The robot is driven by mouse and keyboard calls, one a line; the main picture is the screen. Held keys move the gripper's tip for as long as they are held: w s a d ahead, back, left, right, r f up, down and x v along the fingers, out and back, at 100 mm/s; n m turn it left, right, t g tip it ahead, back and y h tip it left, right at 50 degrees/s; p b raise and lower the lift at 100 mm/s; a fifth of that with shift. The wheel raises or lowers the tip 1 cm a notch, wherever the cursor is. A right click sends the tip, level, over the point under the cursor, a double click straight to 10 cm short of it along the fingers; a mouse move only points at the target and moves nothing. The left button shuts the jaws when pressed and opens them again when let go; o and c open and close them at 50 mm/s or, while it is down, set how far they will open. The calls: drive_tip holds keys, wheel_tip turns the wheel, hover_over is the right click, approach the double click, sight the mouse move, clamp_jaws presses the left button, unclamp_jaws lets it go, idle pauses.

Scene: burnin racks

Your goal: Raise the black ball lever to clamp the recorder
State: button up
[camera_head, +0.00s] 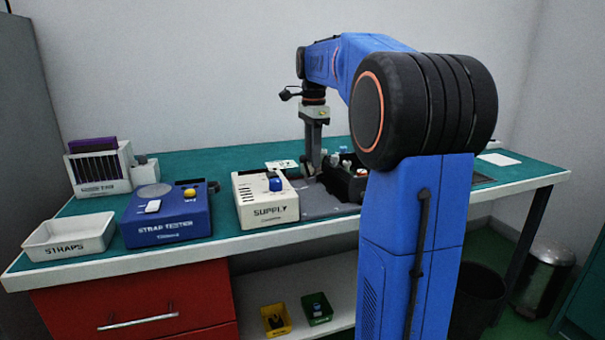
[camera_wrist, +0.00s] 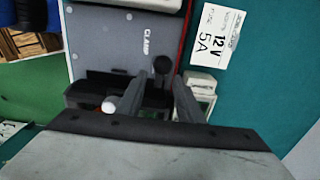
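The black ball lever (camera_wrist: 162,64) shows in the wrist view as a round dark knob, just beyond my fingertips and roughly between them. My gripper (camera_wrist: 161,80) is open, its two fingers apart with nothing visibly held. In the head view my gripper (camera_head: 311,172) points down at the grey work plate (camera_head: 316,208), beside a black device (camera_head: 345,180) partly hidden by my arm. A dark block (camera_wrist: 105,86) lies left of the fingers in the wrist view; I cannot tell whether it is the recorder. The CLAMP label (camera_wrist: 148,40) is printed on the plate near the ball.
The cream SUPPLY box (camera_head: 266,205) stands left of my gripper. The blue STRAP TESTER (camera_head: 165,217) and white STRAPS tray (camera_head: 69,240) are farther left. A 12 V 5A card (camera_wrist: 217,36) lies on the green bench. A white ball (camera_wrist: 108,106) sits near the left finger.

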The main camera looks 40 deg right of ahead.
drive_tip(key=shift+r, duration=0.1)
wheel_tip(320, 180, up, 9)
idle(1.3)
idle(0.5)
